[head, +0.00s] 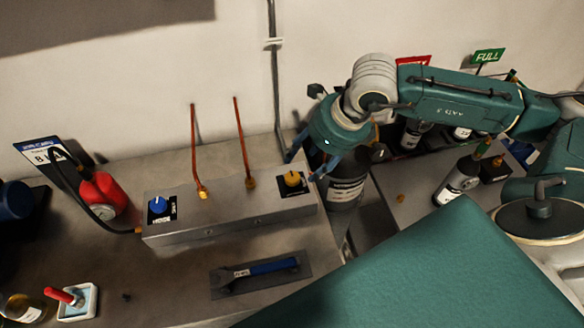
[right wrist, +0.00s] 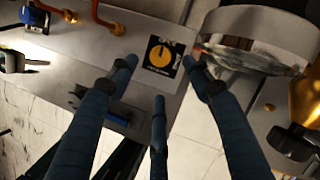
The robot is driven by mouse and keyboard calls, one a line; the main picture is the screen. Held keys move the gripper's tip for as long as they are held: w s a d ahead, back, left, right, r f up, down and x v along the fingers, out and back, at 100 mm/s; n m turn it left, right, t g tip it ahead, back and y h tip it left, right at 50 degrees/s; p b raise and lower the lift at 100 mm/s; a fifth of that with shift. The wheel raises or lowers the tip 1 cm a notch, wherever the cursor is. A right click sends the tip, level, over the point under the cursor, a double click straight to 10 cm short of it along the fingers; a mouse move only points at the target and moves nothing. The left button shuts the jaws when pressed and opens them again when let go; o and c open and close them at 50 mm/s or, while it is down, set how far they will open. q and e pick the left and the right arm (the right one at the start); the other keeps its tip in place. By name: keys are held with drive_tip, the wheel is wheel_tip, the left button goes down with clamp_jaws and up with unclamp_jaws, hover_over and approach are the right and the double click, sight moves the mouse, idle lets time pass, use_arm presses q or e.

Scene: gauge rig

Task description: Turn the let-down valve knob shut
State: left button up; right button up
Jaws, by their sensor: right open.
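A yellow knob (head: 292,179) sits on a black label plate at the right end of a long grey box (head: 235,228). In the right wrist view the yellow knob (right wrist: 160,54) shows a dark pointer line, and its label is too small to read. A blue knob (head: 158,204) is on a similar plate at the box's left end. My right gripper (head: 304,167) is open over the right end of the box. In the right wrist view its blue fingers (right wrist: 160,68) spread around the yellow knob without visibly touching it. My left gripper is not in view.
Two copper pipes (head: 243,145) rise from the box between the knobs. A grey cylinder (head: 345,193) stands close beside its right end. A blue-handled wrench (head: 270,268) lies on a dark mat in front. A red gauge body (head: 104,190) with a black hose is at left.

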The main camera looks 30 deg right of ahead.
drive_tip(key=p, duration=0.2)
hover_over(293, 176)
drive_tip(key=s, duration=0.2)
drive_tip(key=f, duration=0.4)
drive_tip(key=shift+d+f, duration=0.25)
drive_tip(key=shift+d, duration=0.1)
drive_tip(key=x, duration=0.2)
drive_tip(key=shift+w+f, duration=0.2)
drive_tip(key=shift+f, duration=0.1)
drive_tip(key=shift+w+a+f, duration=0.1)
drive_tip(key=shift+f, duration=0.55)
drive_tip(key=shift+c, duration=1)
drive_tip(key=c, duration=0.9)
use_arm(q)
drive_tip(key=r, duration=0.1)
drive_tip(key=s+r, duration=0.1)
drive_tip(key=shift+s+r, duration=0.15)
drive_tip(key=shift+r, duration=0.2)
use_arm(e)
drive_tip(key=shift+w, duration=0.1)
